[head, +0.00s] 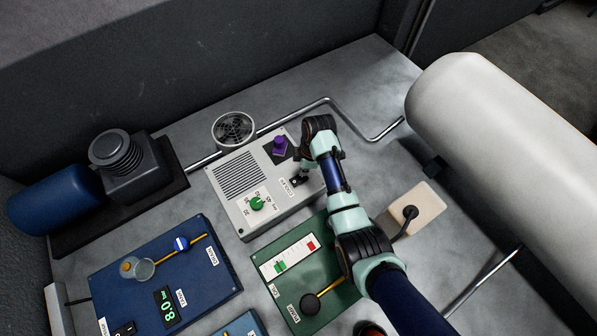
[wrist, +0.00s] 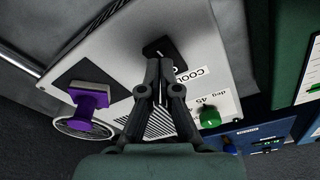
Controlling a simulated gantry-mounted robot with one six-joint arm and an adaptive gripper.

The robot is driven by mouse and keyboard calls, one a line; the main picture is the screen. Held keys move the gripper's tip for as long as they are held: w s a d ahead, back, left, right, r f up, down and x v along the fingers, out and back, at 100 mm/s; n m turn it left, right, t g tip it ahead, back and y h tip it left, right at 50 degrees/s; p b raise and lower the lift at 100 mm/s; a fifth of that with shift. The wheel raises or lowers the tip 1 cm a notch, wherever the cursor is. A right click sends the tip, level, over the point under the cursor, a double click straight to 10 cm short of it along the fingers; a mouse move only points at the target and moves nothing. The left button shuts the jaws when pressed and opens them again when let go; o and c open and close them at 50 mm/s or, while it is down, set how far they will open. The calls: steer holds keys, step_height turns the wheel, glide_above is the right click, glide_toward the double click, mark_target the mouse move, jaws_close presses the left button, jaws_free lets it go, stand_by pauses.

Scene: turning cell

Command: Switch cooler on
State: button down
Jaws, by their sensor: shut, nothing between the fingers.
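The cooler is a pale box (head: 228,203) with a slotted grille, a green knob (head: 257,203) on a degree scale, and a purple knob (head: 280,145) on a black square. In the wrist view the purple knob (wrist: 90,97), the green knob (wrist: 210,119) and part of the "COOLER" label (wrist: 192,74) show. A small black switch plate (wrist: 158,46) sits beside that label. My gripper (wrist: 160,62) is shut and empty, its fingertips at the black plate. I cannot tell whether they touch it; they hide part of it. In the head view my gripper (head: 297,180) is over the cooler's right side.
A green panel (head: 318,300) and a blue panel (head: 200,285) lie in front of the cooler. A round fan (head: 233,129) and a metal pipe (head: 300,108) are behind it. A large white cylinder (head: 500,120) stands at right, and a grey-and-blue motor unit (head: 130,170) at left.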

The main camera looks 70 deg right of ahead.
steer(key=shift+f+b, duration=0.7)
steer(key=shift+f, duration=0.4)
stand_by(0.5)
steer(key=shift+r, duration=0.1)
step_height(320, 180, up, 7)
steer(key=p, duration=0.7)
stand_by(0.4)
